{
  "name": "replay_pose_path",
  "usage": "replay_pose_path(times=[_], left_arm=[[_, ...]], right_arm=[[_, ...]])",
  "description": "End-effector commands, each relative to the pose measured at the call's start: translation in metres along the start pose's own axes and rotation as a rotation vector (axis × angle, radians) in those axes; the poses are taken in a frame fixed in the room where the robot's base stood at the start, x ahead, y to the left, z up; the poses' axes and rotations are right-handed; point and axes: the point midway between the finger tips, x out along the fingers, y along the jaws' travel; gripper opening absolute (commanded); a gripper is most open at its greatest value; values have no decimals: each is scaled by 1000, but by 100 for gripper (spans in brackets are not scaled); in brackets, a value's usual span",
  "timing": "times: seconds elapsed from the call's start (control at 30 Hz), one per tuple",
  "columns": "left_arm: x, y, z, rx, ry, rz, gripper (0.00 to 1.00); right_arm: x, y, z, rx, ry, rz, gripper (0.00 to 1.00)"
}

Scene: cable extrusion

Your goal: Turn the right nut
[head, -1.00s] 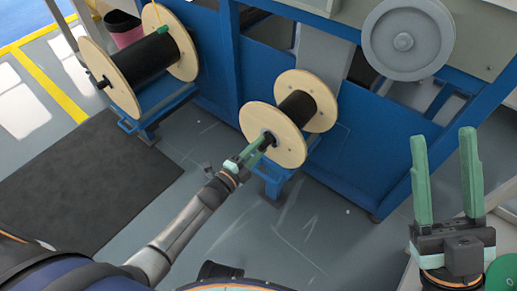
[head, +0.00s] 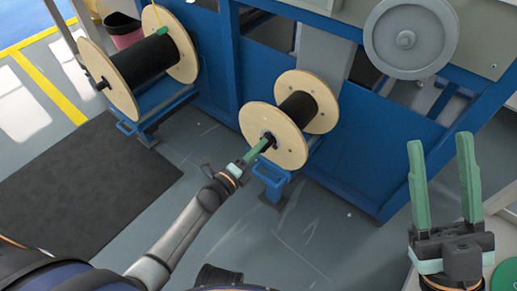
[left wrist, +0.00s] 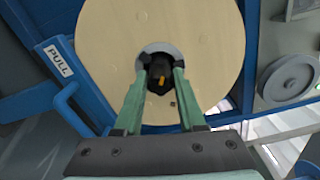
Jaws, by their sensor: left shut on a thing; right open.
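The right spool (head: 277,137) has wooden flanges and black cable around its core; it sits on the blue frame. Its near flange also fills the left wrist view (left wrist: 205,50). At that flange's centre is a dark nut (left wrist: 160,76) with an orange mark. My left gripper (head: 264,146) has its green fingers on either side of the nut and is shut on it; the fingers hide the nut's sides. In the left wrist view the fingertips (left wrist: 162,66) reach the centre hole. My right gripper (head: 440,143) is open and empty, pointing up at the right.
A second spool (head: 108,80) with black cable stands on a blue stand at the left. A grey wheel (head: 411,38) is on the machine at upper right. A black mat (head: 85,175) lies on the floor at left. A blue handle (head: 272,183) is below the right spool.

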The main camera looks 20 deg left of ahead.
Motion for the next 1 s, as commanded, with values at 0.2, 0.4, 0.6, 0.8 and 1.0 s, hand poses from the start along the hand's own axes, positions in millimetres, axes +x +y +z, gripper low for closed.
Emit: replay_pose_path(times=[0.2,0.4,0.6,0.8,1.0], left_arm=[[0,1,-1,3,2,2,0],[0,1,-1,2,2,2,54],[0,0,-1,1,1,1,69],[-1,0,0,1,1,1,69],[-22,-1,0,0,1,3,69]], right_arm=[[0,0,0,1,0,0,50],[0,0,0,1,0,1,50],[0,0,0,1,0,1,50],[1,0,0,1,0,1,50],[6,4,-6,7,2,4,50]])
